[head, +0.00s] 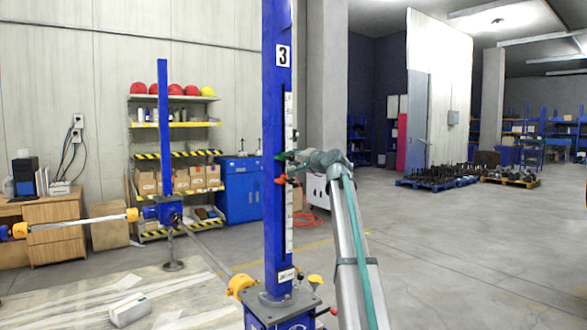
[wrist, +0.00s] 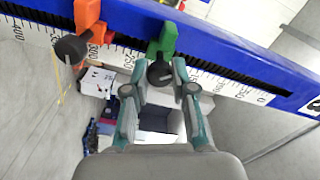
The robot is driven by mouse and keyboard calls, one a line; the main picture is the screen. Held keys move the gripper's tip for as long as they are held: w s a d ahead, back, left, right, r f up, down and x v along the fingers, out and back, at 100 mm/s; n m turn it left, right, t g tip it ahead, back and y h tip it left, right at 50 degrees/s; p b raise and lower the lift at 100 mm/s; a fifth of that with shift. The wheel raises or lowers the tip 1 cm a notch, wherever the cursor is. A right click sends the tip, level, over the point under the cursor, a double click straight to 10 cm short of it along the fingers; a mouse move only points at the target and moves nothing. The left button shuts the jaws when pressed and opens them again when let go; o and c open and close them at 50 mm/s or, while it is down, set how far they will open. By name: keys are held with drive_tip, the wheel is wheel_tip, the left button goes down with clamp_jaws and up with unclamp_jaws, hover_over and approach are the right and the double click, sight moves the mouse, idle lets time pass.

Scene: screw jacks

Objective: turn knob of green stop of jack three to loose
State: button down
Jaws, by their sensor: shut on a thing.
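Jack three is the tall blue column (head: 276,115) marked 3 in the head view. In the wrist view, its blue bar (wrist: 225,50) with a white scale crosses the top. The green stop (wrist: 167,40) sits on that bar, with its dark knob (wrist: 159,74) below it. The green stop also shows small in the head view (head: 280,156). My gripper (wrist: 161,76) is shut on the knob, one finger on each side. My fingers partly hide the knob. The orange stop (wrist: 87,14) is left of it, with its own dark knob (wrist: 70,48), clear of my fingers.
In the head view, the orange stop (head: 281,180) is just below the green one. Yellow parts (head: 240,285) stand at the column's foot. Another blue jack (head: 164,125) stands behind on the left. The floor to the right (head: 450,250) is clear.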

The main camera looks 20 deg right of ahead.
drive_tip(key=n+b, duration=0.3)
drive_tip(key=n, duration=0.1)
idle(0.5)
drive_tip(key=c, duration=0.9)
unclamp_jaws()
drive_tip(key=shift+c, duration=0.2)
drive_tip(key=shift+s, duration=0.15)
drive_tip(key=s+d, duration=0.2)
drive_tip(key=s, duration=0.9)
drive_tip(key=shift+s+d, duration=0.2)
drive_tip(key=shift+s, duration=0.1)
